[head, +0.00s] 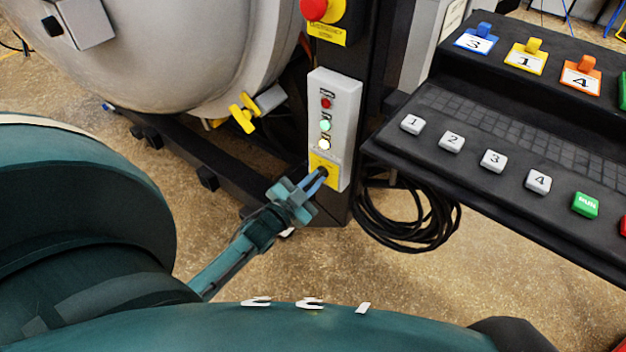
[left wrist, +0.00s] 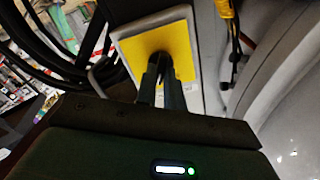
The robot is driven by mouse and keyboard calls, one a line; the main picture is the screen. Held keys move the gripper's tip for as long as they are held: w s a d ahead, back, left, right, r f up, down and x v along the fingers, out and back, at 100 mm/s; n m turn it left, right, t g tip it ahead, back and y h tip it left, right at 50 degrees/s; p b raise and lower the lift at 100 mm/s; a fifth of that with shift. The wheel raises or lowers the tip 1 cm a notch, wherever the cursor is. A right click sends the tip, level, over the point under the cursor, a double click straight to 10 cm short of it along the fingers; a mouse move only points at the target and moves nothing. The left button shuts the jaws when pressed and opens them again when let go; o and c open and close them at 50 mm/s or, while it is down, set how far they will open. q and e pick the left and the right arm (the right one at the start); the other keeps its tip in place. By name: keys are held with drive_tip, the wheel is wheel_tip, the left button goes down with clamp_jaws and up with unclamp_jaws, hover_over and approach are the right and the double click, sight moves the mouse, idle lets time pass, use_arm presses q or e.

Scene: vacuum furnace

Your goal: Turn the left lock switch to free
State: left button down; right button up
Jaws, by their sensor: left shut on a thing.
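The lock switch sits on the yellow plate (head: 323,168) at the bottom of the grey control box (head: 345,107). My left gripper (head: 322,174) reaches up from below, and its fingertips are at this plate. It is shut on the dark switch knob, which the fingers mostly hide. In the left wrist view the two fingers (left wrist: 161,75) meet the dark knob (left wrist: 160,58) in the middle of the yellow plate (left wrist: 185,60). The knob's pointing direction cannot be read. My right gripper is not in view.
Above the switch are a red light (head: 326,103), a green light (head: 325,125) and a whitish light (head: 324,144). A red emergency button (head: 314,9) is higher up. The furnace vessel (head: 190,50) stands left, a black console (head: 500,130) right.

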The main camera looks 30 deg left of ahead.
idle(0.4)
use_arm(q)
drive_tip(key=c, duration=1.5)
unclamp_jaws()
drive_tip(key=s+a, duration=0.1)
drive_tip(key=s, duration=1.2)
drive_tip(key=shift+s, duration=0.15)
